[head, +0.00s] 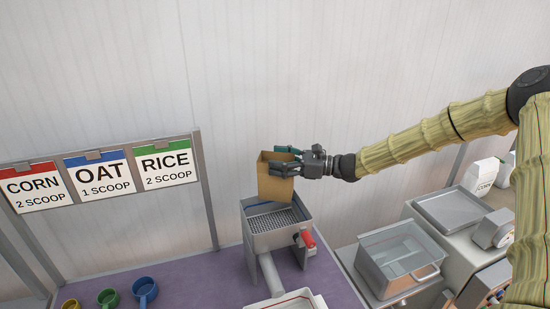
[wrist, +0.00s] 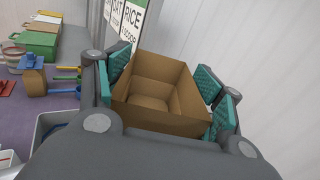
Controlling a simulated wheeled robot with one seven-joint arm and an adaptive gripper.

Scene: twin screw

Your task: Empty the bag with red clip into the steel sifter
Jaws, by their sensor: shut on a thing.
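My gripper (head: 290,158) is shut on a brown paper bag (head: 274,184), with its teal finger pads on opposite sides near the top. The bag is nearly upright, just above the back of the steel sifter (head: 282,240); I cannot tell whether they touch. In the wrist view, the bag (wrist: 152,105) is open at the top between the finger pads of my gripper (wrist: 165,95). Its inside shows bare brown walls and floor, with no contents visible. No red clip shows on it. The sifter's mesh shows no grain, and a red handle is on its right side.
A steel bin (head: 398,262) and a grey tray (head: 450,208) are to the right, with a white CORN package (head: 482,178) behind. Cups (head: 146,290) stand at lower left beneath the CORN, OAT and RICE signs (head: 93,182). A blue-clipped bag (wrist: 34,75) shows in the wrist view.

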